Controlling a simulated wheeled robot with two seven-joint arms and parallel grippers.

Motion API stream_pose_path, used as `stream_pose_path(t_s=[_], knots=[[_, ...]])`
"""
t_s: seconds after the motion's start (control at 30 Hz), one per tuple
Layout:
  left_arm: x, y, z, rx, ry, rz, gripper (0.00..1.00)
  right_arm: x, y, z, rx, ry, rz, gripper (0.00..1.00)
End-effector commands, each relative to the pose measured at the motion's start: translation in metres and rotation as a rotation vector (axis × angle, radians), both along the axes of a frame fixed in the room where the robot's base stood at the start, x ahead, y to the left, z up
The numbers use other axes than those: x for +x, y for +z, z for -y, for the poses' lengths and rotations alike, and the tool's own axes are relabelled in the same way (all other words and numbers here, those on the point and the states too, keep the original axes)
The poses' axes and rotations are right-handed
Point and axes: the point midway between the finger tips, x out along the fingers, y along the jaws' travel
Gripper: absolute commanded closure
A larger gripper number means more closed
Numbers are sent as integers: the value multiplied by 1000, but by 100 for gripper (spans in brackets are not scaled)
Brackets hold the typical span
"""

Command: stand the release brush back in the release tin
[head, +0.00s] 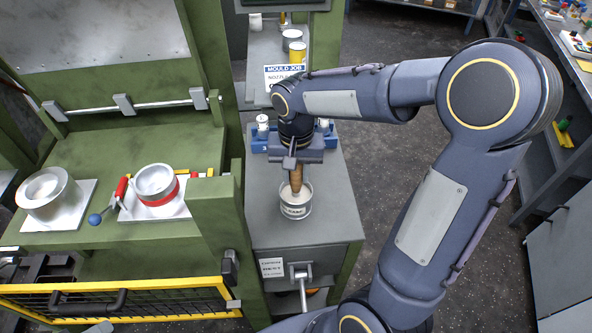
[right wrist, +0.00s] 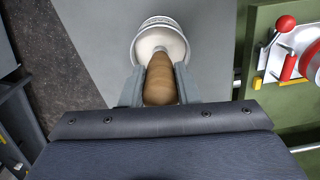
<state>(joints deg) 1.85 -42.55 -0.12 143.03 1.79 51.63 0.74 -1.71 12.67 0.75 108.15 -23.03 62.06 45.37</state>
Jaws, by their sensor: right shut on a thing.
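My right gripper (head: 297,163) is shut on the wooden handle of the release brush (head: 296,178). The handle (right wrist: 160,82) sits between the two fingers in the right wrist view. The brush points down, roughly upright, with its lower end at the tin's mouth. The bristles are hidden, so I cannot tell how deep they reach. My left gripper is not in view.
A blue rack (head: 262,142) with white bottles stands behind my right gripper on the cabinet (head: 335,190). A green press post (head: 216,225) rises close on the left. Metal mould parts (head: 155,184) lie on the press bed. The cabinet top around the tin is clear.

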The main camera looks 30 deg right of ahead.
Motion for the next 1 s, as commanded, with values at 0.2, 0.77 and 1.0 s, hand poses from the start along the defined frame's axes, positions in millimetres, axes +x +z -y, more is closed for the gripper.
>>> stream_pose_path(t_s=[0.2,0.77,1.0], knots=[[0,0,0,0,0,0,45,0,0,0,0,0,0,99],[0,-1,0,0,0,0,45,0,3,0,0,0,2,46],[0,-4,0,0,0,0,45,1,40,0,0,1,6,46]])
